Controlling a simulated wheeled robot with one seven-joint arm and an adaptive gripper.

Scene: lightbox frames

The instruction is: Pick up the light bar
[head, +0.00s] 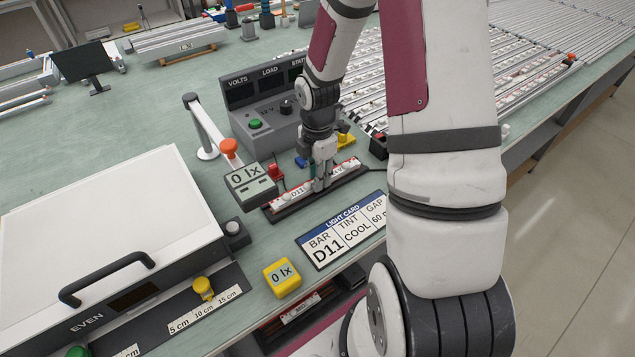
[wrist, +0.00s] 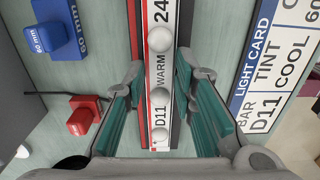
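The light bar (wrist: 160,75) is a narrow white strip with red edging, round white lenses and the print "D11 WARM 24". It lies in a dark holder on the bench, and in the head view its red and white end (head: 346,166) shows beside my gripper (head: 321,184). In the wrist view my gripper (wrist: 164,82) is open. Its two teal-padded fingers stand on either side of the bar, with a gap showing at each side. Whether the fingertips reach down to the bar's depth I cannot tell.
A light card (head: 342,231) reading D11, COOL lies in front. A blue 60 mm block (wrist: 58,33) and a red block (wrist: 84,117) sit left of the bar in the wrist view. A grey meter (head: 250,182) on an arm and a control box (head: 265,108) stand close by.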

